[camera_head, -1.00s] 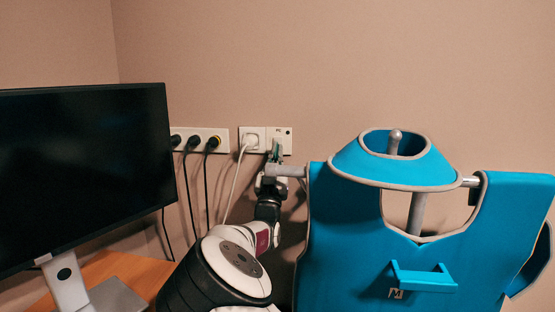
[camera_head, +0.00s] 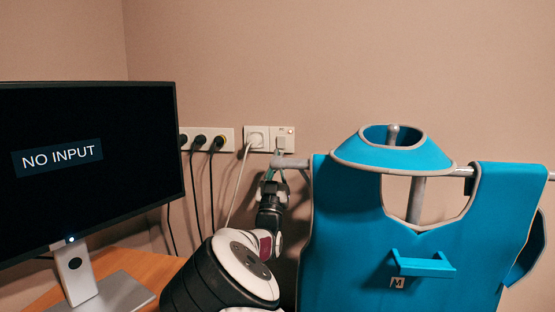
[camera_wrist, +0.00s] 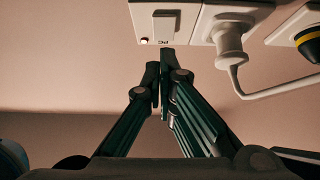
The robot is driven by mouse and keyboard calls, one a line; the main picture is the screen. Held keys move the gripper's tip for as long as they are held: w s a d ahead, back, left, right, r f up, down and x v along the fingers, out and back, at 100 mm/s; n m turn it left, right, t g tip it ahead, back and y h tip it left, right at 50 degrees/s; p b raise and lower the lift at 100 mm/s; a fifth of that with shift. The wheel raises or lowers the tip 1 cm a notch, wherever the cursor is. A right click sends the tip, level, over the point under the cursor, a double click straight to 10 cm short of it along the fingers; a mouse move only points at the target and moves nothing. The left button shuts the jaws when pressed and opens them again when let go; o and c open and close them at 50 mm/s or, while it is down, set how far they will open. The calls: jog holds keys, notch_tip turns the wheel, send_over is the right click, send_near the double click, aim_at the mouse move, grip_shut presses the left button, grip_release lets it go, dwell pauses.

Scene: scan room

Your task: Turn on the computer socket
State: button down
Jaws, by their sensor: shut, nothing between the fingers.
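The PC socket panel (camera_head: 284,133) is a white wall plate marked "PC", at the right end of a short socket block. In the wrist view, the panel (camera_wrist: 150,12) has a white rocker switch (camera_wrist: 164,27) above the "PC" mark and a small lit indicator (camera_wrist: 144,41). My gripper (camera_wrist: 159,76) is shut and empty, its dark green fingers together just below the panel, apart from the switch in the picture. My gripper also shows in the head view (camera_head: 275,170), below the panel. The monitor (camera_head: 85,190) shows "NO INPUT", and a light glows on its lower edge.
A white plug (camera_head: 256,138) with a cable sits left of the panel, and several black plugs fill the socket strip (camera_head: 229,139) farther left. A blue apron (camera_head: 335,250) on a grey rail (camera_head: 293,163) stands close to the right of my arm. The desk (camera_head: 130,263) is at left.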

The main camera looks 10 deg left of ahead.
jog(key=f+v, duration=0.1)
jog(key=v, duration=0.7)
jog(key=shift+w+p, duration=0.2)
jog(key=shift+p, duration=0.1)
jog(key=shift+f, duration=0.1)
